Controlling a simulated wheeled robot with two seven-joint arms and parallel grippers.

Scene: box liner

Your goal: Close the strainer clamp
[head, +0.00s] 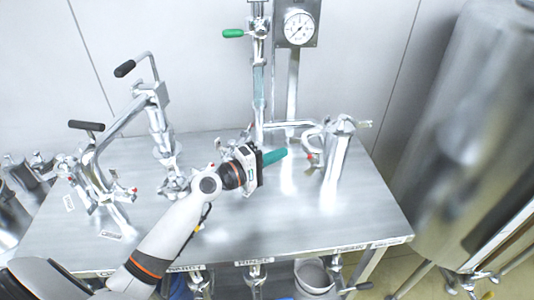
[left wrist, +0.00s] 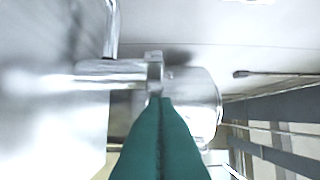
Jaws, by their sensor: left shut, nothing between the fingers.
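In the head view, a shiny metal strainer body (head: 336,165) stands at the right part of the steel table, with clamp-like metal parts (head: 344,124) around its top. My left gripper (head: 285,153) comes in from the left with its teal fingers shut and empty, pointing right toward the strainer with a gap between. In the left wrist view, the teal fingertips (left wrist: 166,101) are together. Beyond them is a metal cylinder (left wrist: 194,92) with a narrow band (left wrist: 154,73) around a pipe at its left end. I cannot tell whether the clamp is open or closed. My right gripper is out of view.
The steel table (head: 300,226) is clear in front of the strainer. A vertical pipe with a green handle (head: 233,33) and a gauge (head: 299,27) rise behind. Black-handled pipework (head: 86,126) stands at left. A large tank (head: 472,130) is at right.

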